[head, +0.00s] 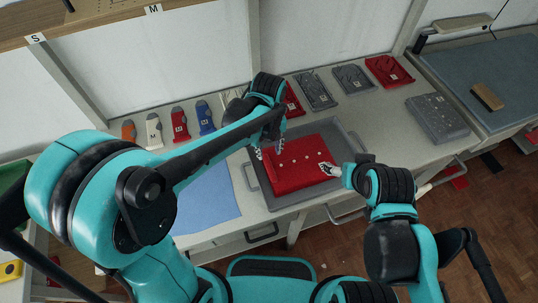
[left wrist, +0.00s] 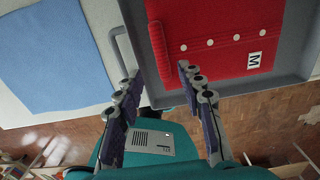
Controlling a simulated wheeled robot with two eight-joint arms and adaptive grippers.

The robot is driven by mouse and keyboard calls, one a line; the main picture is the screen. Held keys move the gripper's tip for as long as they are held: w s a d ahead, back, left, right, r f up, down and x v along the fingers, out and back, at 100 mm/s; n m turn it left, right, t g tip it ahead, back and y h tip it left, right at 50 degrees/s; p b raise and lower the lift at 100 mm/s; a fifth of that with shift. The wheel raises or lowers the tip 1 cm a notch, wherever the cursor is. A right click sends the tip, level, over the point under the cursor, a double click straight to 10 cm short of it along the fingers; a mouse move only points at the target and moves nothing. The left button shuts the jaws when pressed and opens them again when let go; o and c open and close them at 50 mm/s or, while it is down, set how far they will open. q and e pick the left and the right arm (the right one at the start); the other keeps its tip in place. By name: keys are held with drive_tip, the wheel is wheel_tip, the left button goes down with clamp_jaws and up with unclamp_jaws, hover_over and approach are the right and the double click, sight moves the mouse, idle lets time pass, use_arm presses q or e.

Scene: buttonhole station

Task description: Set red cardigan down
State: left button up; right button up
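The red cardigan (head: 296,172) lies folded flat in a grey tray (head: 349,137) on the bench. It has a row of pale buttons and a white M label. In the left wrist view the cardigan (left wrist: 215,28) shows a rolled left edge. My left gripper (head: 268,151) is over the cardigan's left end. Its fingers stand apart in the left wrist view (left wrist: 158,72), with nothing seen clamped between them; contact with the cloth is unclear. My right gripper (head: 340,170) is at the cardigan's right end by the label; its finger gap is not clear.
A blue cloth (head: 205,195) lies left of the tray. Several coloured folded pieces stand along the back, with grey and red garments (head: 388,70) at the back right. A grey stack (head: 437,118) sits right of the tray. A blue-grey pad (head: 490,75) covers the far-right table.

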use_arm(q)
drive_tip(key=shift+a+r, duration=0.1)
drive_tip(key=shift+r, duration=1.75)
drive_tip(key=s+a+r+n+t, duration=0.2)
drive_tip(key=a+n, duration=0.5)
drive_tip(key=n, duration=0.8)
drive_tip(key=s+a+r+n+t, duration=0.3)
drive_tip(key=s+a+n+t, duration=0.2)
drive_tip(key=n, duration=1.1)
drive_tip(key=s+a, duration=0.2)
drive_tip(key=shift+s+a+n, duration=0.25)
drive_tip(key=shift+a+n, duration=0.05)
drive_tip(key=shift+a, duration=0.1)
wheel_tip(320, 180, down, 7)
drive_tip(key=b, duration=0.6)
